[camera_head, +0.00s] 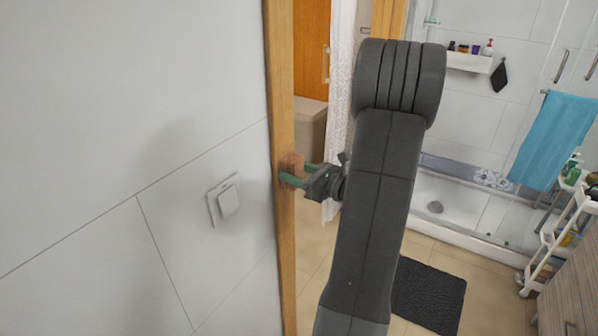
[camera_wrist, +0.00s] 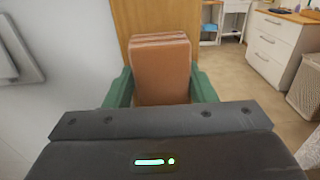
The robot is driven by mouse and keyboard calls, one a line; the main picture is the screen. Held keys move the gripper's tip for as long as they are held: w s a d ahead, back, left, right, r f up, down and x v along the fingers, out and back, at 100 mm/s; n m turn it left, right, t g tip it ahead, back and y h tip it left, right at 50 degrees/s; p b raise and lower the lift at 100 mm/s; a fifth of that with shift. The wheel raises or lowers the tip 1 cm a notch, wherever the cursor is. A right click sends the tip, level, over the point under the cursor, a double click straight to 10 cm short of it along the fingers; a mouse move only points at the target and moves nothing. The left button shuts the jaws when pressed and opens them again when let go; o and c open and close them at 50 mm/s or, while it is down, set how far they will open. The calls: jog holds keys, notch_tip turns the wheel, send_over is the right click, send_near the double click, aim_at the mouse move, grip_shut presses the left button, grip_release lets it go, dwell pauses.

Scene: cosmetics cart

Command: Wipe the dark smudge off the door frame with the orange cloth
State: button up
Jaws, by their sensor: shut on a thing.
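The orange cloth (camera_wrist: 160,70) is a folded, brownish-orange block in the wrist view. My gripper (camera_wrist: 161,88) is shut on it, with a green finger on each side. In the head view my gripper (camera_head: 291,172) holds the cloth (camera_head: 291,163) at the wooden door frame (camera_head: 281,90). The cloth appears to be against the frame's face or very close to it; I cannot tell contact for sure. The door frame also shows behind the cloth in the wrist view (camera_wrist: 130,30). I see no dark smudge; the cloth and gripper hide part of the frame.
A light switch (camera_head: 228,199) is on the white wall left of the frame. Beyond the doorway are a dark mat (camera_head: 428,294), a shower tray (camera_head: 470,212), a blue towel (camera_head: 555,138) and a white cart (camera_head: 556,240). White drawers (camera_wrist: 278,48) stand right in the wrist view.

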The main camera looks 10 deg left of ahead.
aim_at(279, 168)
jog(key=shift+s+a+r+p, duration=0.3)
jog(key=shift+s+r, duration=0.2)
jog(key=shift+s, duration=0.2)
jog(key=shift+s+a+r+p, duration=0.2)
jog(key=shift+s+r+p, duration=0.1)
jog(key=shift+s+r, duration=0.3)
jog(key=shift+w+d+f, duration=0.1)
jog(key=shift+w+d, duration=0.15)
jog(key=shift+w, duration=0.35)
jog(key=shift+w+d+f, duration=0.1)
jog(key=shift+w+d, duration=0.1)
jog(key=shift+w, duration=0.45)
jog(key=shift+w+d, duration=0.25)
jog(key=shift+w, duration=0.35)
jog(key=shift+d, duration=0.1)
jog(key=v, duration=0.7)
jog(key=shift+s+d+p, duration=0.2)
jog(key=shift+d+p, duration=0.1)
jog(key=shift+p, duration=0.05)
jog(key=shift+w, duration=0.1)
